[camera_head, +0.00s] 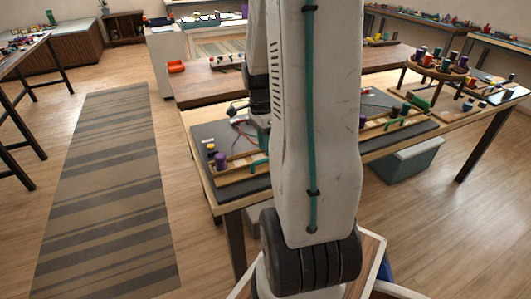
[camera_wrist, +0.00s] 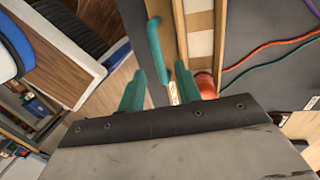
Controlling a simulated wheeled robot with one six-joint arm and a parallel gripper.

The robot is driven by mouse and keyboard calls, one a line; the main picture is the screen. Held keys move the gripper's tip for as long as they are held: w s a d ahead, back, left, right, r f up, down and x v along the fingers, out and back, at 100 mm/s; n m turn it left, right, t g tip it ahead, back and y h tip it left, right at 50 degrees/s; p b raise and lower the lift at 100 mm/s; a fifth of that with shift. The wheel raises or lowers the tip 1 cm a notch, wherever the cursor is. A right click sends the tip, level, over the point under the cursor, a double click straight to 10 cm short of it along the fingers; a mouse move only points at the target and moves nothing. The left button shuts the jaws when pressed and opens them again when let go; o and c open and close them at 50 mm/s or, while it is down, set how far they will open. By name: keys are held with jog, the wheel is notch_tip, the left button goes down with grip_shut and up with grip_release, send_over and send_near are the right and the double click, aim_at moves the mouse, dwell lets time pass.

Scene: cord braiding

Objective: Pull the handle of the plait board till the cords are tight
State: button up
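A teal curved handle (camera_wrist: 154,45) runs along the edge of the plait board's pale wooden rails (camera_wrist: 202,40) in the wrist view. My gripper (camera_wrist: 160,90) is open, with its two teal fingers on either side of the handle's line. I cannot tell whether the handle is between the fingers in depth; no contact shows. An orange cord (camera_wrist: 268,58) and a green cord (camera_wrist: 262,76) lie loosely curved on the dark mat. In the head view a wooden board (camera_head: 240,176) with a teal handle (camera_head: 258,164) shows left of my arm, which hides the middle.
A red peg (camera_wrist: 204,84) stands by the right finger. In the head view a purple peg (camera_head: 220,161) stands on the near board. A round stand with spools (camera_head: 438,68) is at the right of the table. The striped rug (camera_head: 105,190) is clear.

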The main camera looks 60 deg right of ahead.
jog(key=shift+s+a+f, duration=0.1)
jog(key=shift+s+f, duration=0.05)
jog(key=shift+f, duration=0.6)
jog(key=shift+s+a+f, duration=0.1)
jog(key=shift+f, duration=0.65)
